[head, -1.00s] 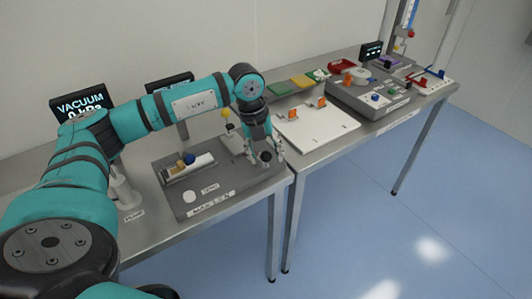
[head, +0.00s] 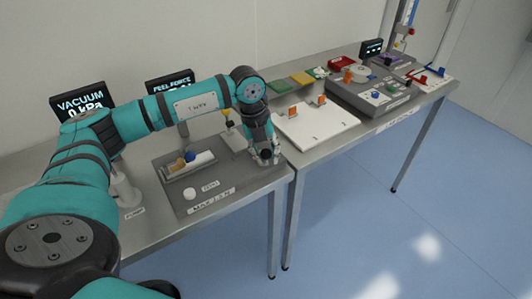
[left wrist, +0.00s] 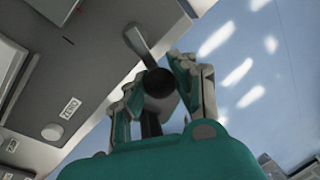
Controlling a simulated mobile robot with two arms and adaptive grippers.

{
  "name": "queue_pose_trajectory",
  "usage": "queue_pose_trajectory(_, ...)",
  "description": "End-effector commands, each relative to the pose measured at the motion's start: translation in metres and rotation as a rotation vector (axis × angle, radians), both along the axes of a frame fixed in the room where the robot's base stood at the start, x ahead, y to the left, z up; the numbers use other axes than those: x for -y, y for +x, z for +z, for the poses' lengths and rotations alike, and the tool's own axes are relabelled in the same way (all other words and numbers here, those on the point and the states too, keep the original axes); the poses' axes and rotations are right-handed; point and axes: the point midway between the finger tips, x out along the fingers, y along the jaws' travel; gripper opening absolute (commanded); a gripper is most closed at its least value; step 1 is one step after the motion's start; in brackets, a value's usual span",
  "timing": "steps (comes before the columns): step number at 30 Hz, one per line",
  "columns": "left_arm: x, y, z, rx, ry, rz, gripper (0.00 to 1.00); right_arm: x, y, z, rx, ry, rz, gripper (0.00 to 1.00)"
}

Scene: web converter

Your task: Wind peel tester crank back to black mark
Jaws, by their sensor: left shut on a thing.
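The peel tester (head: 225,182) is a dark grey base on the near table, with a clamp rail and a round white button (head: 189,193). My left gripper (head: 267,158) is at its right end. In the left wrist view, the left gripper's fingers (left wrist: 160,92) are on both sides of a black round crank knob (left wrist: 158,83) and shut on it. A grey metal crank arm (left wrist: 138,45) shows beyond the knob. My right gripper is not in view.
A vacuum screen (head: 84,102) and a peel force screen (head: 170,83) stand behind. A white board (head: 315,127) and a grey unit with buttons (head: 372,94) are on the right table. Blue floor lies open in front.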

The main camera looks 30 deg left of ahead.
Motion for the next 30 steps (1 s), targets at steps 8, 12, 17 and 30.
queue_pose_trajectory(8,-0.002,-0.002,-0.001,0.002,0.000,-0.061,0.00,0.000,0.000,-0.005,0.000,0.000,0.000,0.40)
queue_pose_trajectory(12,-0.005,-0.004,-0.001,0.001,-0.001,-0.144,0.00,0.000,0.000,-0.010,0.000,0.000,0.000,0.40)
queue_pose_trajectory(17,-0.010,-0.008,-0.001,0.002,-0.001,-0.277,0.00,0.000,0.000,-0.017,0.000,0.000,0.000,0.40)
queue_pose_trajectory(30,-0.026,-0.014,0.000,0.002,-0.001,-0.694,0.00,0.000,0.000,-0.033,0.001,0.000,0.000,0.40)
